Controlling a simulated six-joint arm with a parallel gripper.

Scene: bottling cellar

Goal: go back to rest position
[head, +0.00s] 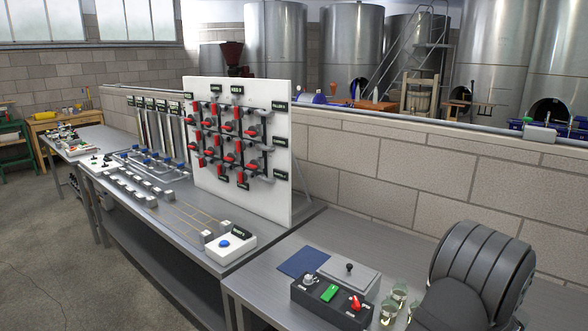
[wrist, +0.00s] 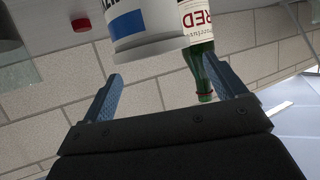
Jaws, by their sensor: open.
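My gripper (wrist: 162,66) shows in the wrist view with its two blue-grey fingers spread apart and nothing held between them. Beyond the fingertips, a white cylinder with a blue patch (wrist: 150,22) and a green bottle with a white label reading RED (wrist: 200,62) appear, neck downward in the picture. I cannot tell how far they are from the fingers. In the head view my gripper is not visible; only a dark, rounded part of my arm shows at the lower right.
In the head view, a black control box (head: 330,302) with a green button and red switch stands beside small glass vessels (head: 398,300) near my arm. A white valve board (head: 240,190) stands on the grey bench (head: 190,225). A block wall (head: 380,180) runs behind. Floor at left is clear.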

